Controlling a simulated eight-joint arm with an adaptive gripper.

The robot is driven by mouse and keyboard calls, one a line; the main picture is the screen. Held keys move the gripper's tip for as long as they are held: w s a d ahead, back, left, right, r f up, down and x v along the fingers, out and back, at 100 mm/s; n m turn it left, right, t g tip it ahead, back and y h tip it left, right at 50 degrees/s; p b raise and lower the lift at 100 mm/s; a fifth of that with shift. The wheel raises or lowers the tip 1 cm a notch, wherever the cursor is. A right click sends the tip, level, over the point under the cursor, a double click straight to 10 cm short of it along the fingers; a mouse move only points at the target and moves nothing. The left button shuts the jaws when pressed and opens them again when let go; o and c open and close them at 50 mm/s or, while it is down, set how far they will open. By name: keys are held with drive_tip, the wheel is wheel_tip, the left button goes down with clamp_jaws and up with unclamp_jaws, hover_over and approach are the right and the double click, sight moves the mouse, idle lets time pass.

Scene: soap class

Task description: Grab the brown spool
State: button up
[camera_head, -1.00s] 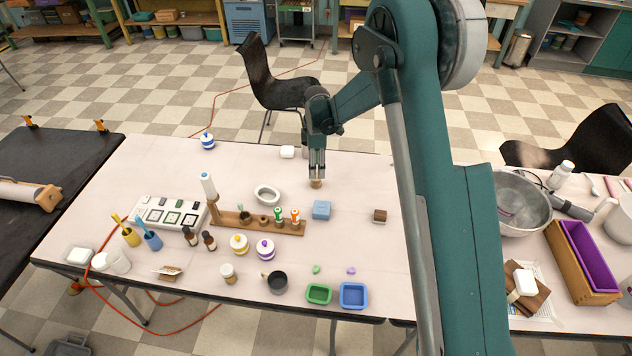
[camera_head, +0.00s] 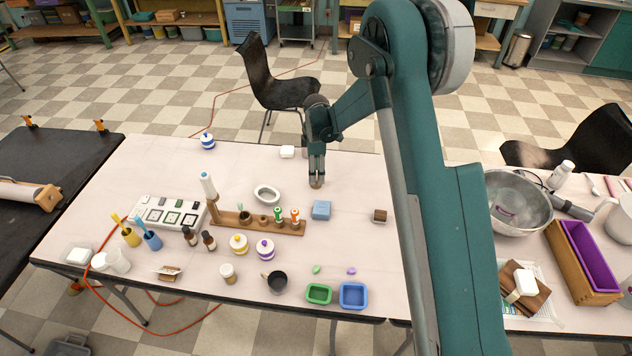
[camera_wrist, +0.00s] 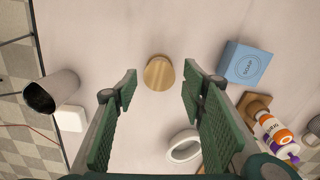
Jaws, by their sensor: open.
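A light brown, round-topped wooden piece, which looks like the brown spool (camera_wrist: 159,73), stands on the pale table in the wrist view. It lies between and just beyond my open fingertips, with a gap on both sides. In the head view the brown spool (camera_head: 316,184) shows only in part, right under my gripper (camera_head: 316,174). In the wrist view my gripper (camera_wrist: 159,88) has its green ribbed fingers spread and holds nothing.
A blue soap box (camera_wrist: 247,66) stands to the right of the spool. A white oval ring (camera_wrist: 184,146) lies below it. A wooden rack (camera_head: 255,222) holds several coloured spools. A dark-mouthed cup (camera_wrist: 52,92) and a white block (camera_wrist: 70,119) are at the left.

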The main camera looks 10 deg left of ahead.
drive_tip(key=shift+a+f, duration=0.15)
drive_tip(key=shift+f, duration=2.2)
drive_tip(key=shift+c, duration=0.6)
drive_tip(key=c, duration=0.7)
